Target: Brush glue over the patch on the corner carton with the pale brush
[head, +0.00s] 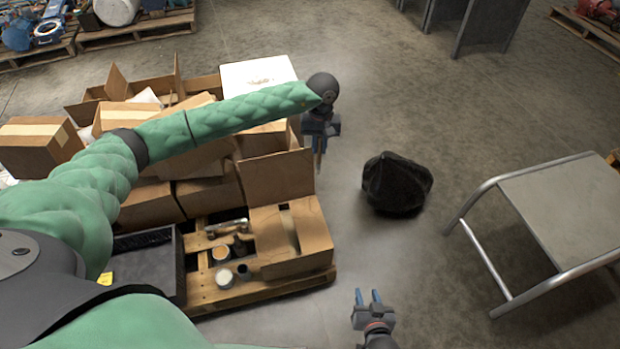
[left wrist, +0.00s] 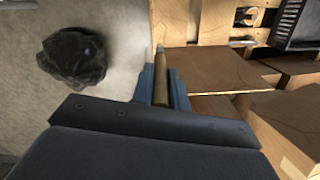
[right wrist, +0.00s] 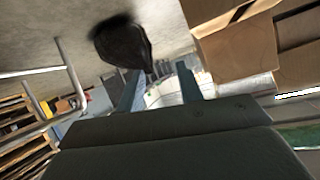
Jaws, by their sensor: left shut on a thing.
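My left gripper (head: 319,136) is shut on a slim brown brush (head: 319,160), which points down just right of the cartons. In the left wrist view the brush (left wrist: 161,75) stands between the fingers, its pale grey tip at the far end. The corner carton (head: 305,250) sits at the pallet's front right corner, with a flap raised at its back. A darker strip (head: 290,230) crosses its top; I cannot tell if this is the patch. The brush is apart from the carton, beyond and above it. My right gripper (head: 368,297) is open and empty, right of the pallet.
A black bag (head: 397,184) lies on the floor. A metal-framed table (head: 570,215) stands at right.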

